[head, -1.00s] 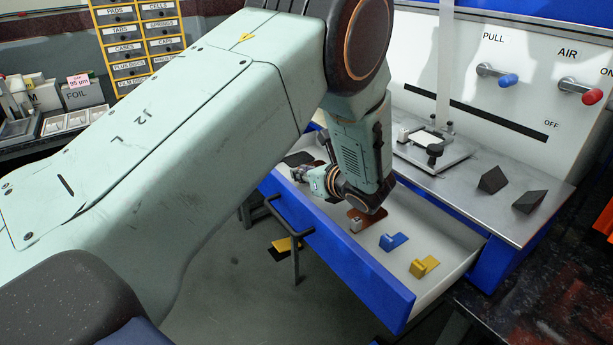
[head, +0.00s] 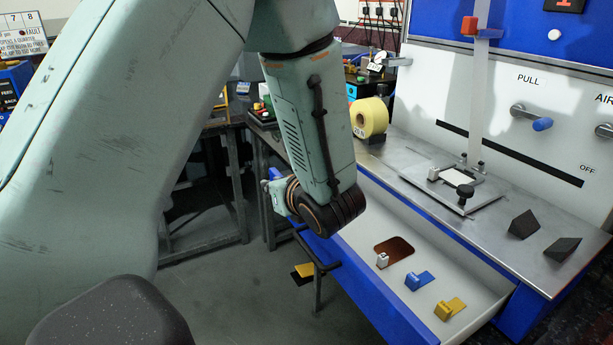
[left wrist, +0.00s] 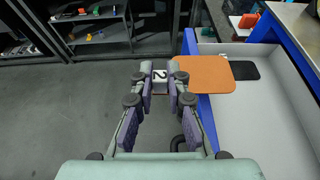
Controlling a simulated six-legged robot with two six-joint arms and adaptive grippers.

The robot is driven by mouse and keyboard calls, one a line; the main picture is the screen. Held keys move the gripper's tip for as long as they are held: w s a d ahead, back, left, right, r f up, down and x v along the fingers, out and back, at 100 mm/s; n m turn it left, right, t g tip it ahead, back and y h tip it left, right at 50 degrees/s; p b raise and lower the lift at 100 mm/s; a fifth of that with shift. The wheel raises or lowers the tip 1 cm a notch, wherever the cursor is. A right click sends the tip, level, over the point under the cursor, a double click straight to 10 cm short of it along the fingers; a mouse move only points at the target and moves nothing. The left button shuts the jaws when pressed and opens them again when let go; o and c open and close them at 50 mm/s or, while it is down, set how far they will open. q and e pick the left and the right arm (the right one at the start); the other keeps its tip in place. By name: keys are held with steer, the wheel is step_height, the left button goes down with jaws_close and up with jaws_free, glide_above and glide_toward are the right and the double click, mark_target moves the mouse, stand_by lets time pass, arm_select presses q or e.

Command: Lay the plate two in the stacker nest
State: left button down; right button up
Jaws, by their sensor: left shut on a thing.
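My left gripper (left wrist: 158,88) is shut on the pale tab numbered 2 (left wrist: 159,76) of an orange-copper plate, plate two (left wrist: 205,75). In the left wrist view the plate juts right from the fingertips, across the blue drawer front. In the head view my wrist hides the fingers and plate two. The stacker nest appears to be the framed metal fixture with a pale centre (head: 460,178) on the steel bench, right of my wrist. My right gripper is not in view.
A black plate (left wrist: 245,70) lies farther along. Two dark wedges (head: 522,224) sit on the bench. A vertical strip (head: 480,80) rises behind the fixture.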

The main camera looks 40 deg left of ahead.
arm_select(q)
steer(key=shift+s+a, duration=0.35)
steer(key=shift+s, duration=0.45)
steer(key=shift+s+a, duration=0.3)
steer(key=shift+s, duration=0.55)
steer(key=shift+s+a, duration=0.35)
steer(key=shift+s, duration=0.45)
